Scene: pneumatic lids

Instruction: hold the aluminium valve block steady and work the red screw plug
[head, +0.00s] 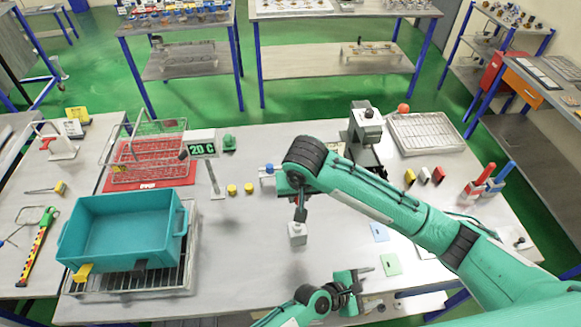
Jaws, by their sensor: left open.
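A small light-grey block (297,234), which looks like the aluminium valve block, stands on the table near the middle. My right gripper (300,214) points down at the top of this block. Its fingers are dark and small, and I cannot tell whether they are open or touch the block. A speck of red shows beside the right wrist, too small to identify; I cannot make out the red screw plug for certain. My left gripper (366,284) is open and empty, low over the front of the table, to the right of and nearer than the block.
A grey tray (425,135) lies at back right. Blue (379,232) and green (391,264) cards lie right of the block.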

